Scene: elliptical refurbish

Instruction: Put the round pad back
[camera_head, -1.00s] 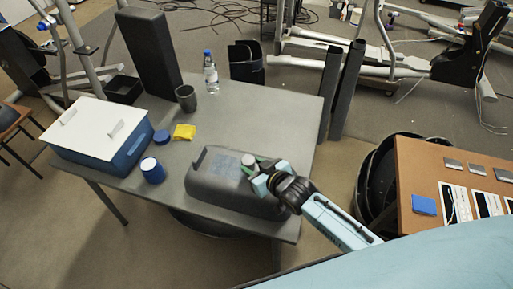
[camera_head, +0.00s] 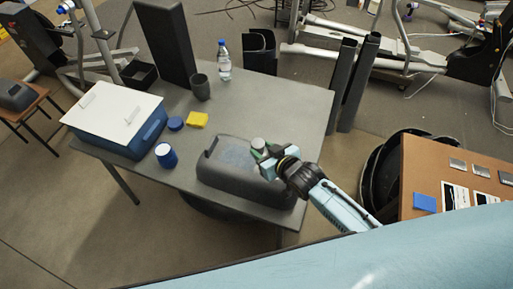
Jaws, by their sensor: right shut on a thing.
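My right gripper (camera_head: 264,161) comes in from the lower right over the dark grey housing (camera_head: 218,172) on the grey table. It is shut on a small round grey piece (camera_head: 259,143), which looks like the round pad, with a bit of green beside it. The piece is at the housing's upper right side. I cannot tell whether it touches the housing. The fingers and black wrist hide part of the housing's right end. My left gripper is not in view.
The grey table (camera_head: 290,110) also holds a blue box with a white lid (camera_head: 112,108), a blue cup (camera_head: 166,155), a blue disc (camera_head: 176,123), a yellow sponge (camera_head: 197,120), a dark cup (camera_head: 201,86) and a bottle (camera_head: 224,60). A brown table (camera_head: 410,170) stands at right.

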